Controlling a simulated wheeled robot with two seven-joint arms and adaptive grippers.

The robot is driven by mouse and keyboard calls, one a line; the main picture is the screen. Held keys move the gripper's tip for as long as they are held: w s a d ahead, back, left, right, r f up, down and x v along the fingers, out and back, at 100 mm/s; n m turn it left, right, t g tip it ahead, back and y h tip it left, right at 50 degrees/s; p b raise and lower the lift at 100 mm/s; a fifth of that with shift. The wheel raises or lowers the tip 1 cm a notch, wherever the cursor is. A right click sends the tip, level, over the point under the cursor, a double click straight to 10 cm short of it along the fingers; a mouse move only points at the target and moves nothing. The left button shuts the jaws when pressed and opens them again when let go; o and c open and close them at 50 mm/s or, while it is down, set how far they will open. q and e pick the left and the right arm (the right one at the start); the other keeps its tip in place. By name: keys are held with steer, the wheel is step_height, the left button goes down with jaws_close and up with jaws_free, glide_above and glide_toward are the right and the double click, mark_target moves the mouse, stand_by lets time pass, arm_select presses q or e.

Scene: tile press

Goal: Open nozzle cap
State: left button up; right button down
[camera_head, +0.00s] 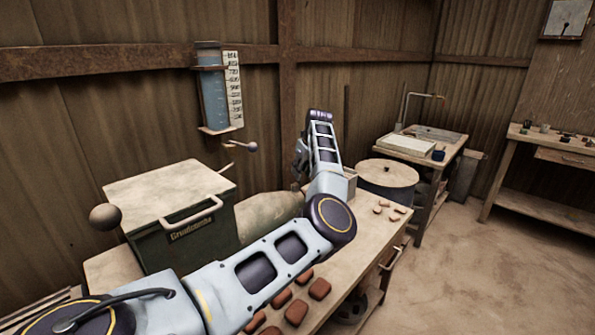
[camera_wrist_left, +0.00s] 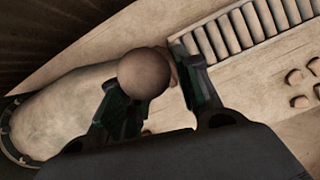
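My left gripper (camera_head: 301,158) is at the far end of the workbench, mostly hidden behind its own arm in the head view. In the left wrist view its two fingers (camera_wrist_left: 152,82) stand apart, with a round brown knob (camera_wrist_left: 145,73) between them. The knob overlaps the left finger; a small gap seems to show beside the right finger. I cannot tell whether the knob belongs to the nozzle cap. A pale rounded press body (camera_wrist_left: 65,105) lies left of the fingers and also shows in the head view (camera_head: 266,212). No cap is clearly visible. My right gripper is out of view.
A green box (camera_head: 185,240) with a pale lid stands on the workbench (camera_head: 341,240). Several reddish tiles (camera_head: 320,289) lie near its front edge. A blue gauge (camera_head: 213,90) and a ball-ended lever (camera_head: 251,146) are by the wall. A round drum (camera_head: 387,174) stands beyond the bench.

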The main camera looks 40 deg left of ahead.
arm_select(q)
steer(key=shift+w+a, duration=0.25)
steer(key=shift+a, duration=0.9)
steer(key=shift+w+a+f, duration=0.15)
steer(key=shift+a+f, duration=0.1)
steer(key=shift+f, duration=0.35)
steer(key=shift+c, duration=0.3)
jaws_close()
